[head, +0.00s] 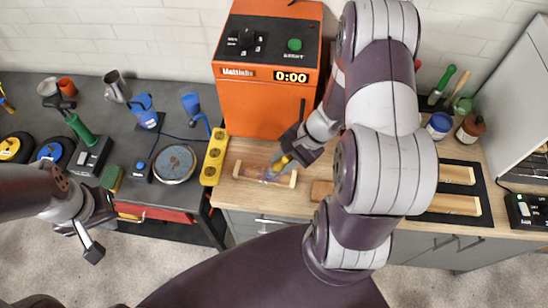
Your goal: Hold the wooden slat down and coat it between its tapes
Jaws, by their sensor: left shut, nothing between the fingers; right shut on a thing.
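The wooden slat (250,173) lies on the wooden counter in front of the orange machine, with pale bands at its two ends. My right gripper (285,157) is above the slat's right half, shut on a tool that looks like a brush (281,163) with a yellow part. The tool's lower end reaches down to the middle of the slat; whether it touches is too small to tell. My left gripper (93,252) is shut and empty, low at the left, in front of the dark bench and well away from the slat. Nothing presses on the slat from the left.
The orange machine (262,105) showing 0:00 stands behind the slat. Jars (439,126) and a black mat (483,186) with pale slats are at the right. Tools crowd the dark bench.

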